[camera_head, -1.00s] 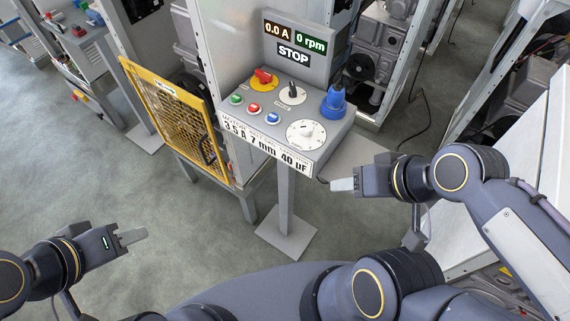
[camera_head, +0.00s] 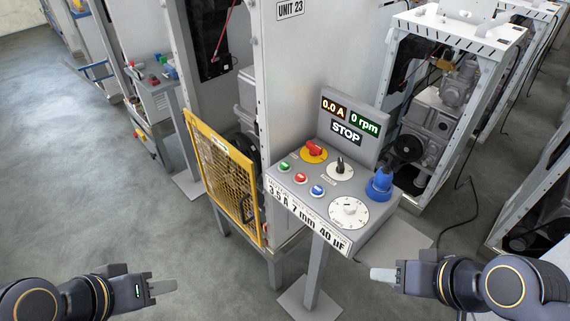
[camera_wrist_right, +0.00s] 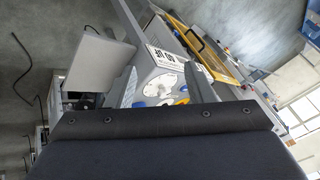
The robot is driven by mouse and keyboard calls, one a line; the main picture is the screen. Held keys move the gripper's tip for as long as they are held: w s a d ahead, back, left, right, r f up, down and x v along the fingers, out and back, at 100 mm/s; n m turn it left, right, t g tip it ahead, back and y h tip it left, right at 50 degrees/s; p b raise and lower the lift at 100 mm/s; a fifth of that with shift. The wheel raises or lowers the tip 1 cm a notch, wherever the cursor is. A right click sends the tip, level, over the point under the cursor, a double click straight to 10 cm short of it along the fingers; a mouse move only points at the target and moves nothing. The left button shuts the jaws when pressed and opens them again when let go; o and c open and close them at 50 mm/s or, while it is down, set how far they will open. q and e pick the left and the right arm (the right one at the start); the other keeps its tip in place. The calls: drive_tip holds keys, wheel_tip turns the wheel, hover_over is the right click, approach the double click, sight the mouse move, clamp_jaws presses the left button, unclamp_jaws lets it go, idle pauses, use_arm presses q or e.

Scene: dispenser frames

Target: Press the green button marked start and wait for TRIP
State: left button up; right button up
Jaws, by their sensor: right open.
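The control box (camera_head: 303,205) stands on a post in the middle of the head view. The green button (camera_head: 285,167) is at the left of its sloped top, in a row with a red button (camera_head: 300,177) and a blue button (camera_head: 317,190). Its display reads 0.0 A, 0 rpm and STOP (camera_head: 346,133). My right gripper (camera_head: 385,275) is open and empty, below and right of the box, apart from it. The right wrist view shows the box (camera_wrist_right: 155,62) between the open fingers. My left gripper (camera_head: 160,288) is low at the left, far from the box; its jaw gap is unclear.
A red switch on a yellow plate (camera_head: 314,150), a black selector (camera_head: 341,168), a white dial (camera_head: 348,211) and a blue plug (camera_head: 380,185) share the panel. A yellow mesh guard (camera_head: 220,175) stands left of the box. Open floor (camera_head: 90,190) lies at the left.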

clamp_jaws()
idle(1.5)
